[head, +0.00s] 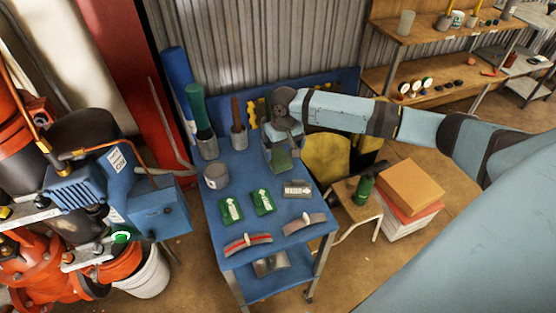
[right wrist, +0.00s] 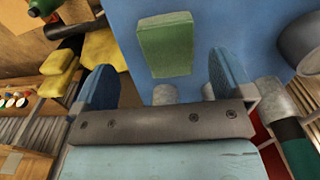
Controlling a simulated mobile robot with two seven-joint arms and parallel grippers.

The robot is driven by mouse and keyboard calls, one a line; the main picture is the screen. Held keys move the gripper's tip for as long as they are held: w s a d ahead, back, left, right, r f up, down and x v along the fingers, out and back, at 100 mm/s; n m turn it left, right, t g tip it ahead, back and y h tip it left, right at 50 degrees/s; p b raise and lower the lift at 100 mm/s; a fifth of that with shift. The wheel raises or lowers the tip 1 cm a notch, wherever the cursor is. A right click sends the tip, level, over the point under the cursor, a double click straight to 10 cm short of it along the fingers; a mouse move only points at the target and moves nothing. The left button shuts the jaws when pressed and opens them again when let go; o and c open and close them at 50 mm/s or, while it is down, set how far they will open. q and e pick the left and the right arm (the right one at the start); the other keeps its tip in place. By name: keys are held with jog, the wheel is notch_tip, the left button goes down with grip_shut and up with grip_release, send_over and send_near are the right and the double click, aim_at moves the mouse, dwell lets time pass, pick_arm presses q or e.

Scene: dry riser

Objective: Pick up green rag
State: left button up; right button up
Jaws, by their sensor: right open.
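The green rag (head: 281,161) looks like a flat folded block on the blue cart top, partly hidden under my right gripper (head: 283,152) in the head view. In the right wrist view the rag (right wrist: 165,45) lies on the blue surface, ahead of the two blue-padded fingers of my right gripper (right wrist: 165,75). The fingers are apart with nothing held between them. The rag appears in line with the gap; I cannot tell the exact height above it. My left gripper is not in view.
The blue cart (head: 210,183) also carries a grey can (head: 217,176), green-handled (head: 199,108) and brown-handled (head: 237,114) tools in holders, green arrow plates (head: 231,210) and curved pieces (head: 247,243). A yellow chair (head: 325,155) stands right of the cart, machinery (head: 95,190) left.

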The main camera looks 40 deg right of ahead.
aim_at(281, 160)
jog(key=shift+w+a+f, duration=0.1)
jog(key=shift+f, duration=0.95)
jog(key=shift+w+a+f, duration=0.1)
jog(key=shift+a+f, duration=0.05)
jog(key=shift+f, duration=0.9)
jog(key=shift+w+a+f, duration=0.1)
jog(key=shift+f, duration=0.95)
jog(key=shift+c, duration=0.5)
jog(key=c, duration=0.9)
